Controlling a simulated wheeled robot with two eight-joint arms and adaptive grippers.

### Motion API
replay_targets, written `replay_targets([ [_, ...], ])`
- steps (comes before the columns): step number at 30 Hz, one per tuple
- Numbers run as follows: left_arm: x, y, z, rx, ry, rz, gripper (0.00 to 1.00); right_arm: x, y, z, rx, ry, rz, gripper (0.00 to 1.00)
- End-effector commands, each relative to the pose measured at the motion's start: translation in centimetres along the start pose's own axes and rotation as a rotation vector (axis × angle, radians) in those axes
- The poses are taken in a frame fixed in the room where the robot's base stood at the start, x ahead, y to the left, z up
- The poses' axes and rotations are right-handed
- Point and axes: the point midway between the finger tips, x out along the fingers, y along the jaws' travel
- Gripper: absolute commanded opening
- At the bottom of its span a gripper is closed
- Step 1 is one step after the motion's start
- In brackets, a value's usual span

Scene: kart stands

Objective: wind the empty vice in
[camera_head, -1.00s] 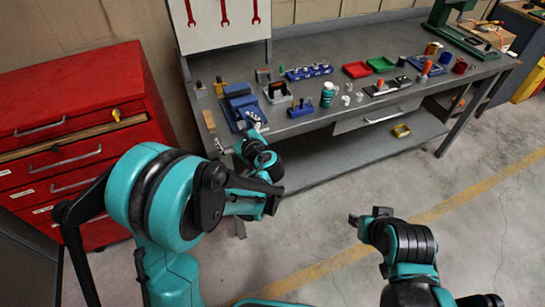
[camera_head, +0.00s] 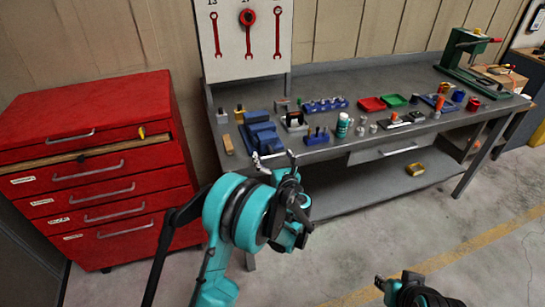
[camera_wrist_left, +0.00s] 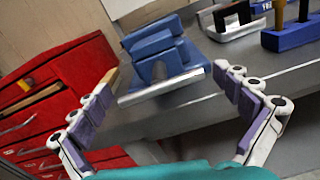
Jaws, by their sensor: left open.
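The blue vice (camera_head: 260,132) stands at the left front of the workbench. It shows large in the left wrist view (camera_wrist_left: 155,45), with a pale metal bar along its near side and no visible workpiece in it. My left gripper (camera_head: 275,160) is just in front of the vice, near the bench's front edge. In the left wrist view my left gripper (camera_wrist_left: 168,88) has its fingers spread wide, with the vice beyond and between them, and nothing is held. My right gripper (camera_head: 381,284) is low at the bottom, away from the bench; its fingers are too small to read.
The grey workbench (camera_head: 340,88) carries a tool caddy (camera_head: 294,121), a blue socket rack (camera_head: 325,104), a green bottle (camera_head: 342,125), red (camera_head: 371,104) and green trays (camera_head: 394,100). A red drawer cabinet (camera_head: 100,170) stands left. The floor in front is clear.

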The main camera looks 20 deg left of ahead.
Motion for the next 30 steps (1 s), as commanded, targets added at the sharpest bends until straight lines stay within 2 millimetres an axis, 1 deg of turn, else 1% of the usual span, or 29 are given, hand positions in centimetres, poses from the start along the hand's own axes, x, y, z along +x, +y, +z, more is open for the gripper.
replay_targets([
  [3, 0.32, 0.02, 0.02, 0.000, 0.000, 0.000, 1.00, 0.06, 0.00, 0.04, 0.000, 0.000, 0.000, 0.31],
  [8, 0.30, 0.01, 0.06, -0.001, 0.000, 0.000, 1.00, 0.03, 0.00, 0.02, 0.000, 0.000, 0.000, 0.31],
  [9, 0.29, 0.01, 0.06, -0.001, 0.000, 0.000, 0.95, 0.03, 0.00, 0.02, 0.000, 0.000, 0.000, 0.31],
  [11, 0.28, 0.01, 0.06, -0.001, 0.000, 0.000, 0.79, 0.04, 0.00, 0.02, 0.000, 0.000, 0.000, 0.31],
  [12, 0.28, 0.01, 0.06, -0.001, 0.000, 0.000, 0.68, 0.04, 0.00, 0.02, 0.000, 0.000, 0.000, 0.31],
  [13, 0.28, 0.01, 0.05, -0.001, 0.000, 0.000, 0.60, 0.04, 0.00, 0.02, 0.000, 0.000, 0.000, 0.31],
  [14, 0.28, 0.00, 0.06, -0.001, 0.000, 0.000, 0.56, 0.04, 0.00, 0.02, 0.000, 0.000, 0.000, 0.31],
  [23, 0.31, 0.01, 0.07, -0.015, 0.000, 0.000, 0.55, 0.04, 0.00, 0.03, 0.000, 0.000, 0.000, 0.31],
  [30, 0.32, 0.01, 0.09, -0.112, 0.000, 0.000, 0.55, 0.03, 0.00, 0.02, 0.000, 0.000, 0.000, 0.31],
])
